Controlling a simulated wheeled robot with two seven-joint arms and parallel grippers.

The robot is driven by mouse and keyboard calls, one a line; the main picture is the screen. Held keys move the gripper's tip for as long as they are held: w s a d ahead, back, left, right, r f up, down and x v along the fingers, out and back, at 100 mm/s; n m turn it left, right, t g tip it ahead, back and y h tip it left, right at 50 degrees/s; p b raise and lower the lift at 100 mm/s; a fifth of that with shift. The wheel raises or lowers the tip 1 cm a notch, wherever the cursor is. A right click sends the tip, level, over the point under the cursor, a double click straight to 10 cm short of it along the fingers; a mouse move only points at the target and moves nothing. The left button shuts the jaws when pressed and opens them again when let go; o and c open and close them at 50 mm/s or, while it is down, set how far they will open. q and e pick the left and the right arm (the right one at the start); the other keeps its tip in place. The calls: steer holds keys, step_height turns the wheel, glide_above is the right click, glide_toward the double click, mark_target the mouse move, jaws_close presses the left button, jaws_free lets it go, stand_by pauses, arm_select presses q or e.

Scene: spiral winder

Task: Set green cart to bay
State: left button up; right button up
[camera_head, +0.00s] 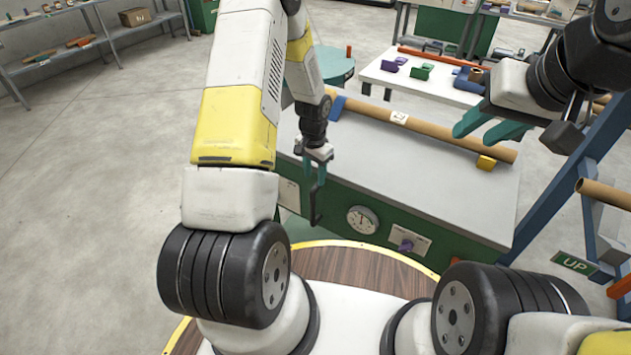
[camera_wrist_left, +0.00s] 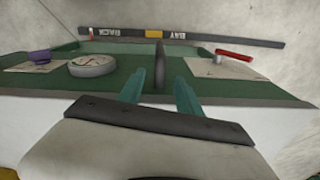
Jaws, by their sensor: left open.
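A green cart-like bench (camera_head: 440,235) with a pale grey top stands ahead; its green side also shows in the left wrist view (camera_wrist_left: 120,62). A dark bar (camera_wrist_left: 215,40) lettered RACK and BAY, with a yellow block (camera_wrist_left: 154,33) between the words, lies beyond that side. My left gripper (camera_head: 318,185) points down close to the bench's front side. Its teal fingers are apart in the left wrist view (camera_wrist_left: 160,92). A dark upright piece (camera_wrist_left: 160,62) shows between them; contact cannot be told. My right gripper (camera_head: 492,128) is open and empty above the bench's right part.
A long brown tube (camera_head: 425,132) lies on the bench top. A gauge (camera_head: 362,220), a purple knob (camera_head: 406,244) and a red lever (camera_wrist_left: 233,54) are on its front. A blue frame (camera_head: 560,190) with an UP sign stands at right. The floor at left is clear.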

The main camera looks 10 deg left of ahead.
mark_target(312, 190)
arm_select(q)
steer(key=f, duration=0.3)
steer(key=s+f, duration=0.1)
steer(key=f, duration=0.1)
steer(key=shift+a+f, duration=0.2)
steer(key=shift+a, duration=0.1)
step_height(312, 190, down, 8)
steer(key=shift+r, duration=0.15)
steer(key=shift+c, duration=0.2)
jaws_close()
stand_by(0.9)
